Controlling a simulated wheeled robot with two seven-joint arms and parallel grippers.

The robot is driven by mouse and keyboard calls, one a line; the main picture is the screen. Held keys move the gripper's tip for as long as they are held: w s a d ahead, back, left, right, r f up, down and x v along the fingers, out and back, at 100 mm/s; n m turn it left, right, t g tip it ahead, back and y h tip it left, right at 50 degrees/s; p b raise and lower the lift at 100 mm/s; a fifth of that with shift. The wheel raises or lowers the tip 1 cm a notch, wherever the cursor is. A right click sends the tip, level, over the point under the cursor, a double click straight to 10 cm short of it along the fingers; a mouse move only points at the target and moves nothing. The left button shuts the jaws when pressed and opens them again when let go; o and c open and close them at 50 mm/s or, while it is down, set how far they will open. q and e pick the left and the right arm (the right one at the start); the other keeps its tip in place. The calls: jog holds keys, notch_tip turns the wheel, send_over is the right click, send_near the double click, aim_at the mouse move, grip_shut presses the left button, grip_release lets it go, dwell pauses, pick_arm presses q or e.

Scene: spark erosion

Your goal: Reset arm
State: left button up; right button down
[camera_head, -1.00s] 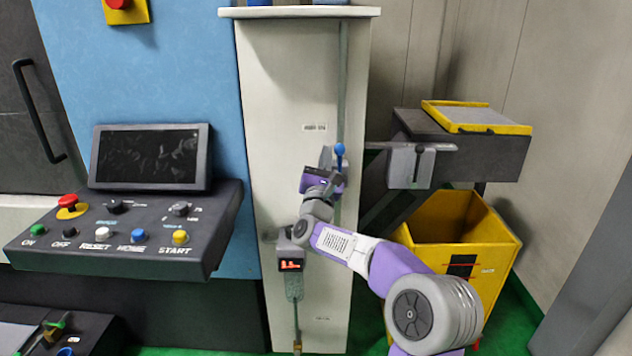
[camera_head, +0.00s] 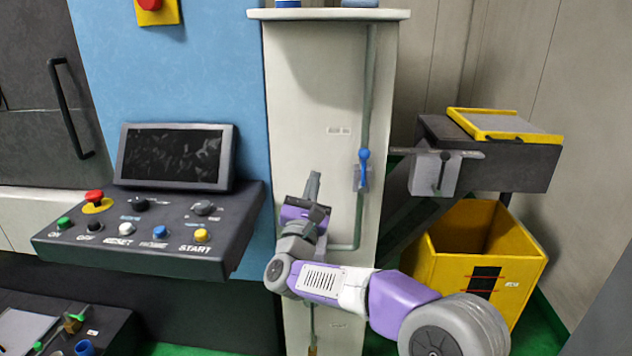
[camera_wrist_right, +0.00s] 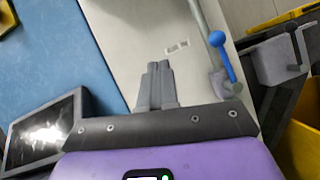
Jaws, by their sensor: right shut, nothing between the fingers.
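My right gripper (camera_head: 313,186) is in front of the pale cabinet column (camera_head: 310,90), with its fingers pointing up. In the right wrist view its fingers (camera_wrist_right: 155,85) are together and empty. A blue-knobbed lever (camera_head: 364,156) on a grey pipe is up and to the right of the gripper, apart from it. The lever also shows in the right wrist view (camera_wrist_right: 222,55). My left gripper does not show.
A control panel (camera_head: 150,262) with a dark screen (camera_head: 172,157) and coloured buttons stands at the left. A yellow bin (camera_head: 425,268) is at the right, below a dark box with a yellow-edged lid (camera_head: 500,126). A low tray (camera_head: 108,320) is at bottom left.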

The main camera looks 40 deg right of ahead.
dwell(0.3)
